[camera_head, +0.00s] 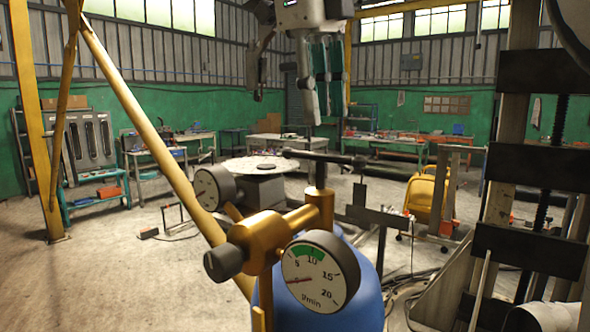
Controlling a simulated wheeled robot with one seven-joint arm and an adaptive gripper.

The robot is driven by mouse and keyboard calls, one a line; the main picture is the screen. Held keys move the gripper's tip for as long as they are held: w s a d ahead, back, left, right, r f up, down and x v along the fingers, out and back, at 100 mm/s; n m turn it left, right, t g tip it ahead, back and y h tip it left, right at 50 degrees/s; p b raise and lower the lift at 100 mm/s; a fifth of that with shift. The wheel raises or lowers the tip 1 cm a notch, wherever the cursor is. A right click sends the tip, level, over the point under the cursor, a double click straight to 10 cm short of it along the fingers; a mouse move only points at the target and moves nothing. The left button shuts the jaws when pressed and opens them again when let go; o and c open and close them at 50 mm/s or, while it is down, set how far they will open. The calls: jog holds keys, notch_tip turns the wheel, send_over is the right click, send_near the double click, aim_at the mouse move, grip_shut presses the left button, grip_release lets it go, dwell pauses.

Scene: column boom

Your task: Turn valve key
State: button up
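The valve key (325,157) is a dark horizontal bar on a short upright stem above the brass valve of a blue gas cylinder (345,285). The brass regulator carries two round gauges. The front gauge (320,272) faces me with its red needle at the low end, and the other gauge (213,188) is behind to the left. My gripper (284,100) hangs from the top of the view with its fingers pointing down and spread apart. It looks empty. In the picture it is above the key, apart from it; the depth between them is hard to judge.
A yellow slanted post (155,140) crosses the left side, running behind the regulator. Workbenches line the green wall. The floor at the left is mostly open; cables lie at the right.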

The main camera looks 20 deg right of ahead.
aim_at(325, 158)
jog(key=f, duration=0.2)
jog(key=d+f+p, duration=0.1)
jog(key=f, duration=0.2)
jog(key=f+p, duration=0.1)
jog(key=f, duration=0.2)
jog(key=shift+w+d, duration=0.15)
jog(key=shift+w, duration=0.25)
jog(key=shift+c, duration=0.5)
grip_shut()
